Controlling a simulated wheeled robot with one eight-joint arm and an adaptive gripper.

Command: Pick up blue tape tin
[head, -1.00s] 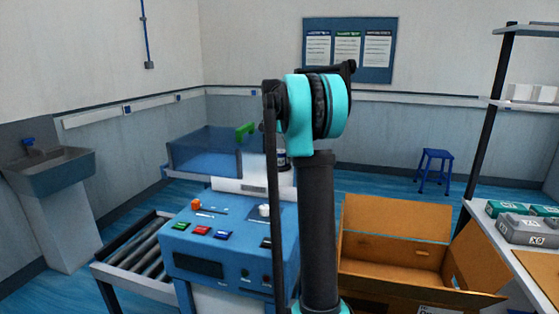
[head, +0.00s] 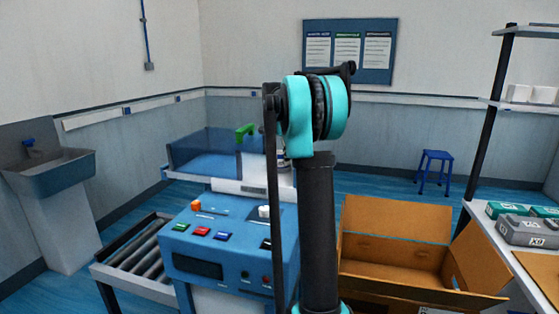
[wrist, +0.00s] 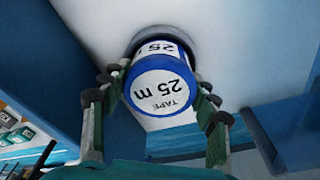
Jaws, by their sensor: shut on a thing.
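The blue tape tin (wrist: 160,84) is round, with a blue rim and a white face marked "TAPE 25 m", upside down in the wrist view. Its white side, also marked "25", shows behind the face, close to a pale surface (wrist: 95,25); I cannot tell whether they touch. My gripper (wrist: 157,92) has a finger on each side of the tin and is shut on it. In the head view my arm hides most of the gripper and tin.
A blue control panel (head: 215,232) with coloured buttons stands in front of a clear-sided blue enclosure (head: 200,165) with a green handle (head: 246,131). A roller conveyor (head: 135,255) is at left. An open cardboard box (head: 390,265) is at right, beside a worktable with boxes (head: 525,228).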

